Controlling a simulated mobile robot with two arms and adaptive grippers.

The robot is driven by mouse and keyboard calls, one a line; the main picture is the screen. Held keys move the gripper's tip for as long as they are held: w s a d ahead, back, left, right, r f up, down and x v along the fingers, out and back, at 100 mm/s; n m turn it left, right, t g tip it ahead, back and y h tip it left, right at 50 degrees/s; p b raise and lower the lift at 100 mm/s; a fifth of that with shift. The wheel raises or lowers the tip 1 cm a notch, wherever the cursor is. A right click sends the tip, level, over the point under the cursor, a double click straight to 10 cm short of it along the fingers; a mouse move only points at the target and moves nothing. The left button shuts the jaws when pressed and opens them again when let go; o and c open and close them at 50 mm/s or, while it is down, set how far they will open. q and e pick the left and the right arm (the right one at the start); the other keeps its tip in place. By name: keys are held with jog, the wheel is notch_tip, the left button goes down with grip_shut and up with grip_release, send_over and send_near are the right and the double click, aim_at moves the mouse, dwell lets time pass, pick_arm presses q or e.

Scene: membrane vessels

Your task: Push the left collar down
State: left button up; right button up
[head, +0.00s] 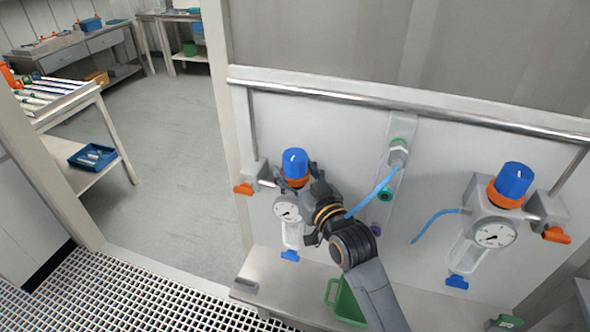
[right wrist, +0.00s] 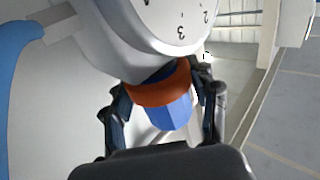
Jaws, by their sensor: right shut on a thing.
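The left collar (head: 295,182) is an orange ring below the blue knob (head: 294,162) of the left regulator, above its round gauge (head: 287,211). My right gripper (head: 298,178) reaches it from the lower right, fingers on both sides. In the right wrist view, the orange collar (right wrist: 158,88) sits between the fingertips of the gripper (right wrist: 160,90), with the blue knob (right wrist: 168,113) nearer the palm. The gripper is shut on the collar. The fingers hide part of the ring's sides. My left gripper is not in view.
A second regulator with a blue knob (head: 512,180) and orange collar (head: 505,197) is at the right. A blue hose (head: 372,193) runs from the central fitting behind my arm. An orange valve handle (head: 243,189) is left of the gripper. A green container (head: 345,303) stands below.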

jog(key=shift+f, duration=0.55)
jog(key=o, duration=1.7)
jog(key=v, duration=1.2)
